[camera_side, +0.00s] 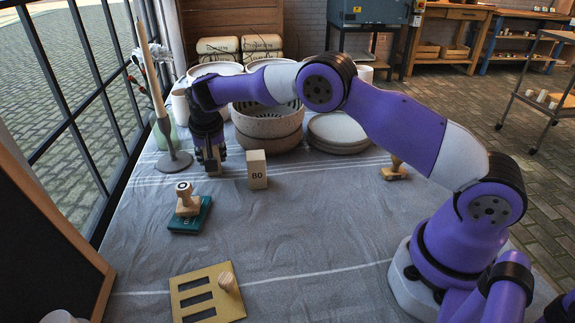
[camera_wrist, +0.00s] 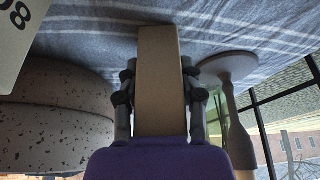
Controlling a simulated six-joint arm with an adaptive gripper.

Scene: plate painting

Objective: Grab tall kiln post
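A tall tan post (camera_wrist: 160,80) stands between the two fingers of my gripper (camera_wrist: 158,95) in the wrist view, with one dark finger close along each side. I cannot tell whether both fingers press on it. In the side view my gripper (camera_side: 212,160) points down at the back left of the table, and the lower part of the post (camera_side: 213,165) shows between the fingers. The upper part is hidden by my gripper. A shorter block marked "80" (camera_side: 257,170) stands just to the right, and its edge shows in the wrist view (camera_wrist: 12,38).
A grey candle holder (camera_side: 174,160) with a tall candle stands close to the left of my gripper. Speckled bowls (camera_side: 268,128) and plates (camera_side: 338,133) are behind. A stamp (camera_side: 187,200) on a teal pad and a slotted board (camera_side: 196,307) are in front. The table's middle is clear.

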